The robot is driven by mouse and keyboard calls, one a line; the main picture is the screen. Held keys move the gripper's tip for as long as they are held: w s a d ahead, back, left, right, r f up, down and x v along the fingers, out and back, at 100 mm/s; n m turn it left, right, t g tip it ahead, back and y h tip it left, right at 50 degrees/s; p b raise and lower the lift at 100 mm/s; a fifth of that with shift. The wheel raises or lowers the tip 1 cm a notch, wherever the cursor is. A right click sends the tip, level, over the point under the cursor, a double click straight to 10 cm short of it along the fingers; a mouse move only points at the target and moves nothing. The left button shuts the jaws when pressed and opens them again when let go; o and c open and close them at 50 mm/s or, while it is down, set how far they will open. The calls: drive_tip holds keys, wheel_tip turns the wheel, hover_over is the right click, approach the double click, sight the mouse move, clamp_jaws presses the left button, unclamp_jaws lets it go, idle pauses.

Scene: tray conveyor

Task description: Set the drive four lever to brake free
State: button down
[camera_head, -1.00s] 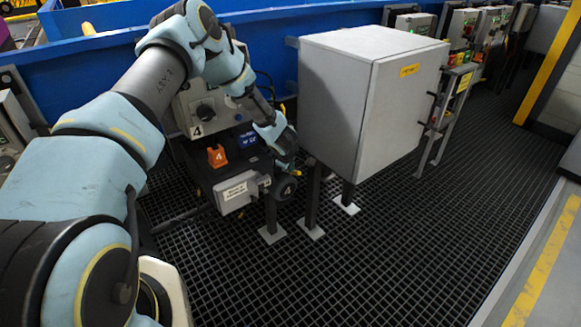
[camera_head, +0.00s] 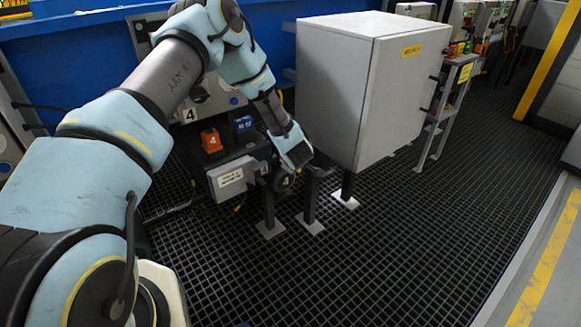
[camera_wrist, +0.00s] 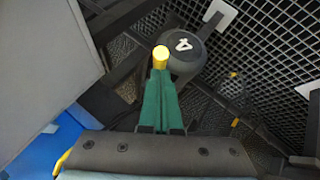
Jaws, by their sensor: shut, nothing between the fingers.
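The drive four unit is a dark machine with a white label box (camera_head: 238,178) and a round black end marked 4 (camera_wrist: 183,56). A short yellow-tipped piece (camera_wrist: 160,57), which looks like the lever's end, shows just past my fingertips in the wrist view. I cannot tell whether they touch. My gripper (camera_wrist: 159,76) has green fingers that are shut and empty, pointing toward the black end. In the head view my gripper (camera_head: 299,157) is at the right side of the unit and hides the lever. The lever's setting cannot be read.
A large grey cabinet (camera_head: 335,95) stands close to the right of my gripper. An orange block marked 4 (camera_head: 211,141) and a blue block (camera_head: 243,124) sit on the unit. Dark grating floor (camera_head: 400,240) is open in front and to the right.

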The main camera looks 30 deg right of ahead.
drive_tip(key=f+t+b, duration=0.1)
drive_tip(key=s+f+t+b, duration=0.1)
drive_tip(key=f+b, duration=0.1)
drive_tip(key=shift+d+m+t, duration=0.1)
drive_tip(key=shift+m+t, duration=0.2)
drive_tip(key=shift+t, duration=0.1)
drive_tip(key=shift+r, duration=0.15)
drive_tip(key=shift+r+p, duration=0.5)
drive_tip(key=shift+r, duration=0.2)
